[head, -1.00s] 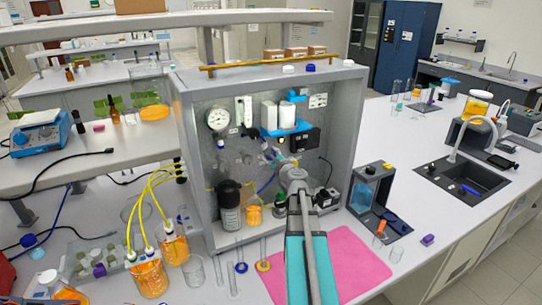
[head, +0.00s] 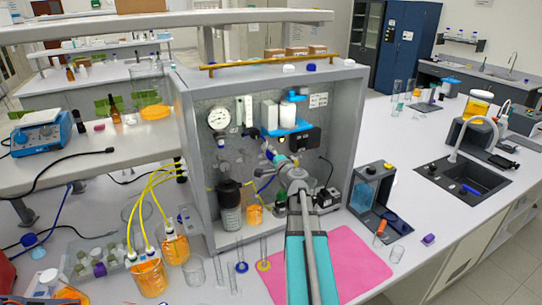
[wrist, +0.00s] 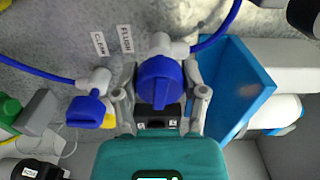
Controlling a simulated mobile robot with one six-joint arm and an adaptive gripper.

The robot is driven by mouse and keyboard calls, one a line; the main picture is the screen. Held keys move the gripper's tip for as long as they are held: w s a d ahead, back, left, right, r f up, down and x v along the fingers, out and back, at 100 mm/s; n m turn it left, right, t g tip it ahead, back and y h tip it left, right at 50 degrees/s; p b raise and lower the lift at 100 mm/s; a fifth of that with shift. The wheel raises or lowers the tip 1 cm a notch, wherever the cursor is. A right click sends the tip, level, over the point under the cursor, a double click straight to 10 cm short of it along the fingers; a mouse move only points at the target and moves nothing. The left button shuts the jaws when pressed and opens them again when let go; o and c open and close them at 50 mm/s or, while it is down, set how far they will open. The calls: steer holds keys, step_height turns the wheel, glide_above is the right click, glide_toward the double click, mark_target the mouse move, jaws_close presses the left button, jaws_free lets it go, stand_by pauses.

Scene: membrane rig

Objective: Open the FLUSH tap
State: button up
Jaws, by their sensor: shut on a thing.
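The FLUSH tap (wrist: 160,82) has a round blue handle on a white valve body, against the rig's grey back panel. In the wrist view its handle sits between the two fingers of my gripper (wrist: 160,100), which is shut on it. The FLUSH label (wrist: 125,39) is on the panel above and left of the tap. In the head view my gripper (head: 271,153) reaches into the open-fronted rig cabinet (head: 351,145). The handle is too small there to read its angle.
A second blue-handled tap (wrist: 86,108) stands close on the left, near the CLEAN label (wrist: 99,43). A blue bracket (wrist: 245,85) is close on the right. Blue tubes run from both valves. Tubes, beakers and a pink mat (head: 355,262) lie in front of the cabinet.

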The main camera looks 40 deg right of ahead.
steer(key=shift+n, duration=0.7)
steer(key=o, duration=1.2)
steer(key=shift+c, duration=0.2)
steer(key=shift+s, duration=0.1)
steer(key=v, duration=0.7)
steer(key=shift+s, duration=0.25)
